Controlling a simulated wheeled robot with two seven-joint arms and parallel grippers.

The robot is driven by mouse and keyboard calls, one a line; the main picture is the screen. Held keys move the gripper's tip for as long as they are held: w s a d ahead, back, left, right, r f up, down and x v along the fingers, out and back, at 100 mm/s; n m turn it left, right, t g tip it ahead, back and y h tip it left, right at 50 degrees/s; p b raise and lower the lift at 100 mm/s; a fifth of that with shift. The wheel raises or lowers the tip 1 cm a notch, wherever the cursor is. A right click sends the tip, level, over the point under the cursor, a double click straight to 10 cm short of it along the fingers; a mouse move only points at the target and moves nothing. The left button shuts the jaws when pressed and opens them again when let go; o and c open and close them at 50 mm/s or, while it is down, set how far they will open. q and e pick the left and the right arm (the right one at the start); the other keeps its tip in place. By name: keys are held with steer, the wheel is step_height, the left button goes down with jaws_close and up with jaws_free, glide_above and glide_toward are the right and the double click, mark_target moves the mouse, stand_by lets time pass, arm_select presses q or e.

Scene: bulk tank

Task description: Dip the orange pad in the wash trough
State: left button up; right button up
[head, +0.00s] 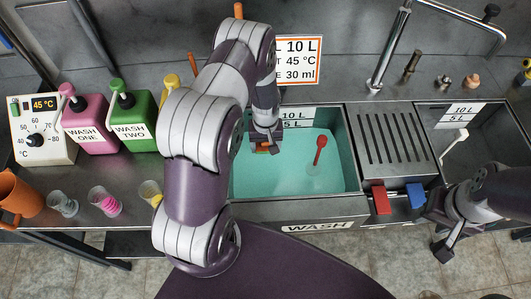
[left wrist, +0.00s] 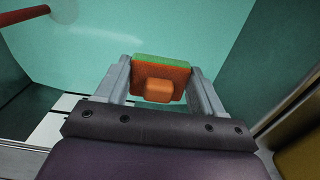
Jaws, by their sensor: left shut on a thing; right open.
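The wash trough (head: 345,205) is the teal-lined basin marked WASH, with teal liquid in it. My left gripper (head: 265,143) reaches down inside the back left part of the trough. It is shut on the orange pad (head: 261,149), mostly hidden by the gripper in the head view. In the left wrist view the pad (left wrist: 160,72) sits between the two fingers, orange with a green layer along its far edge. I cannot tell whether the pad touches the liquid. My right gripper (head: 443,243) is open and empty in front of the counter at the right.
A red ladle-like tool (head: 319,152) stands in the trough's right part. A slotted drainboard (head: 393,138), red pedal (head: 381,199) and blue pedal (head: 415,195) lie right of it, then a second basin (head: 485,145). Pink (head: 88,125) and green (head: 130,125) jugs stand left.

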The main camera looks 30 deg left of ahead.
arm_select(q)
step_height(320, 180, up, 10)
steer(key=p, duration=0.7)
steer(key=shift+r+p, duration=0.15)
steer(key=shift+p, duration=0.2)
stand_by(0.8)
